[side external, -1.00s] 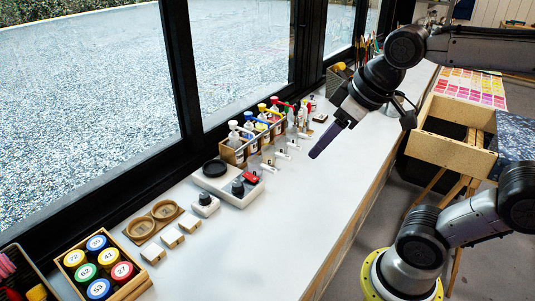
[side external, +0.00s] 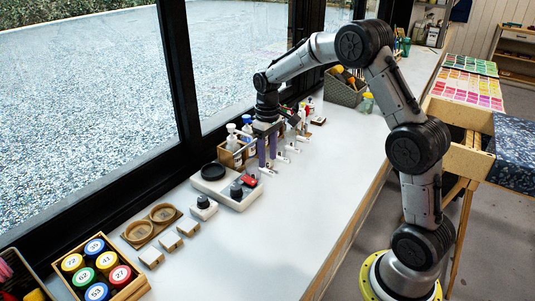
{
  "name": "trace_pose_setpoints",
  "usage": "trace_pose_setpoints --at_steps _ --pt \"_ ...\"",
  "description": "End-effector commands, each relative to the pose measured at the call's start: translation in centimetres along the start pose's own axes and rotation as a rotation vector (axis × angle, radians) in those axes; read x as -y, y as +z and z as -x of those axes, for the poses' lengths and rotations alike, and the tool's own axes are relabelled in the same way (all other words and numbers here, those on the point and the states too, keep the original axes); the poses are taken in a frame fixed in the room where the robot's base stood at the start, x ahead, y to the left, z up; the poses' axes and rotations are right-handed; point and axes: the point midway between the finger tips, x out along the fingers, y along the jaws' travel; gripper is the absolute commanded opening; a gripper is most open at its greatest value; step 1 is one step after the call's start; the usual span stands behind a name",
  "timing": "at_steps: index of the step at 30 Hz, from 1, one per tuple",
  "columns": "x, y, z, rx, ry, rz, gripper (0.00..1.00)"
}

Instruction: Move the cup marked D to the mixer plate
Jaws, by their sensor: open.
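My gripper (side external: 267,161) points straight down with two purple fingers apart, near the bottle rack and above the row of small white pieces with dark tags (side external: 281,158). Nothing shows clearly between the fingers. I cannot read a D on any piece, so I cannot tell which is the cup marked D; the gripper hides part of the row and rack. The mixer plate appears to be the black round disc (side external: 213,171) on the white device (side external: 231,194), left of and nearer the camera than my gripper.
A wooden rack of bottles (side external: 237,156) stands by the window, close to my gripper. Two round wooden dishes (side external: 139,231), small white blocks (side external: 170,242) and a wooden tray of numbered jars (side external: 126,291) lie nearer. A grey basket (side external: 342,92) stands farther back. The right of the counter is clear.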

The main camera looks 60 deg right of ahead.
Motion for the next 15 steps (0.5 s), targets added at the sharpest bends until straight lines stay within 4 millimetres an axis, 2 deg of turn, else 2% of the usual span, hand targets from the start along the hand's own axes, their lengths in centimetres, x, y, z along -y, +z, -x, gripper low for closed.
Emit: trace_pose_setpoints --at_steps 15 --pt "0.0 0.1 -4.3 0.000 0.000 -0.002 0.50"
